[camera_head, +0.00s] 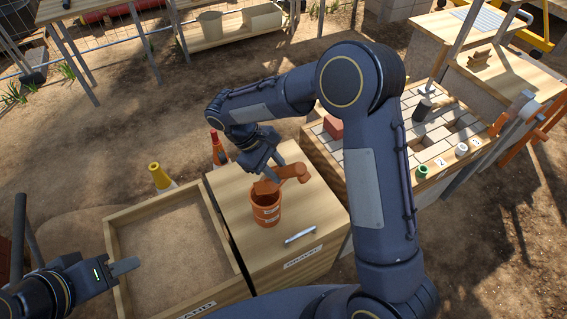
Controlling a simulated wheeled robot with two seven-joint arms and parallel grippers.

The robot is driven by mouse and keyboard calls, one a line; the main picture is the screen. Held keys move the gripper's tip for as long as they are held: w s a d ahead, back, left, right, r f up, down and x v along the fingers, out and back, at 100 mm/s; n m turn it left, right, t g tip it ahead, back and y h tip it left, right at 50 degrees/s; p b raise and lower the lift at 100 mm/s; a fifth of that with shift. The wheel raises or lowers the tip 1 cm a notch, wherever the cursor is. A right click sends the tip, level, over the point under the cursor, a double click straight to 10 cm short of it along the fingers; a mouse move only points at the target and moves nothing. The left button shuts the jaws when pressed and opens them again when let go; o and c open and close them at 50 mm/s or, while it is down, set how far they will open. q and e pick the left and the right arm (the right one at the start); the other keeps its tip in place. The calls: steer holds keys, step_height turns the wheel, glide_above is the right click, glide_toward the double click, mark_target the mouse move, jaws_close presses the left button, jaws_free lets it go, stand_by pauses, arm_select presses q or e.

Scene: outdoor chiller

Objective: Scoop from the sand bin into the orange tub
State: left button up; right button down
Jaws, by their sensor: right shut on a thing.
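The sand bin (232,232) is a wooden box of pale sand at the lower left. The orange tub (265,213) stands on the wooden cabinet top just right of the bin. My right gripper (281,167) reaches down from above, shut on an orange scoop (293,173). The scoop's bowl is at the tub's mouth and overlaps its rim in the picture; I cannot tell whether it touches, or whether sand is in it. My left gripper (126,267) is low over the bin's left edge, with no object seen in it; its finger gap is not clear.
A brick-topped workbench (437,135) with small items is at right. My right arm hides part of it.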

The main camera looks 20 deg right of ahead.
steer(key=shift+w+a+r+g+h+p, duration=0.15)
steer(key=shift+w+a+g+h+p, duration=0.45)
steer(key=shift+w+p, duration=0.45)
steer(key=shift+w+a+r+g+h+p, duration=0.15)
steer(key=shift+w+a+g+h+p, duration=0.25)
steer(key=shift+w+a+g+p, duration=0.5)
steer(key=shift+s+d, duration=0.1)
steer(key=shift+d, duration=0.2)
step_height(320, 180, up, 7)
steer(key=t+y+b, duration=0.4)
steer(key=t+b, duration=0.1)
steer(key=t, duration=0.1)
steer(key=shift+m+t+y, duration=0.3)
steer(key=shift+t, duration=0.1)
stand_by(1.1)
